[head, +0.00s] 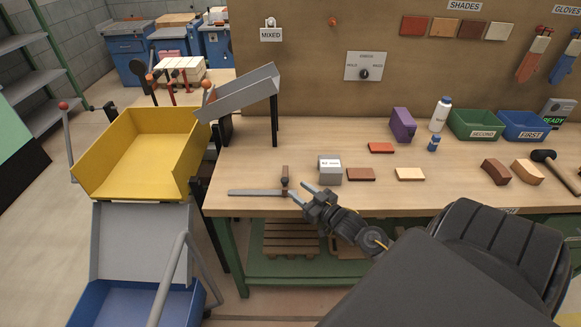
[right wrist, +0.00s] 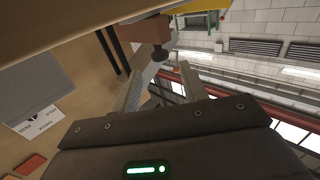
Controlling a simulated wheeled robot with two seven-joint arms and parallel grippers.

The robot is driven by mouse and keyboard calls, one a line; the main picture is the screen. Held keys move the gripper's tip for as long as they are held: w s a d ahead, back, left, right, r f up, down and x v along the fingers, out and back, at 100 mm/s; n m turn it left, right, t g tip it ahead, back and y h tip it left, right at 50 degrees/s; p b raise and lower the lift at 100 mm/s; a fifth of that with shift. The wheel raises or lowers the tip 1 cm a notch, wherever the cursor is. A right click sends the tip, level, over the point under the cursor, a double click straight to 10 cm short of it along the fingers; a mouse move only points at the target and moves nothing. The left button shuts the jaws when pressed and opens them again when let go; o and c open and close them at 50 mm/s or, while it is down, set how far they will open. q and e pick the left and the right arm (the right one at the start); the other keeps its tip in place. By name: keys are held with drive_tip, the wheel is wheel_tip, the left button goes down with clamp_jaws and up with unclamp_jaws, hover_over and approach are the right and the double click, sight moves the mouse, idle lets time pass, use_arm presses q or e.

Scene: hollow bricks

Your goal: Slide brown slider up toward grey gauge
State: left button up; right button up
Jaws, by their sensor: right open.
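The brown slider (head: 285,173) stands on a flat grey bar (head: 252,192) near the left front of the workbench. A small dark knob sits low on the slider. The grey gauge is probably the grey block (head: 330,175) with a white label, to the slider's right; it also shows in the right wrist view (right wrist: 32,88). My right gripper (head: 299,191) is open just right of the slider, fingers pointing toward it. In the right wrist view, the slider (right wrist: 143,31) and its dark knob (right wrist: 160,52) appear just beyond the fingertips; contact is unclear. My left gripper is out of view.
A brown brick (head: 361,175), a cream brick (head: 410,175) and a red brick (head: 381,148) lie right of the grey block. A grey chute (head: 240,95) and yellow tray (head: 140,150) stand left. Green (head: 474,124) and blue (head: 523,126) bins stand at the back right.

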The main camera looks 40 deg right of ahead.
drive_tip(key=shift+s+d, duration=0.1)
drive_tip(key=shift+s, duration=1.6)
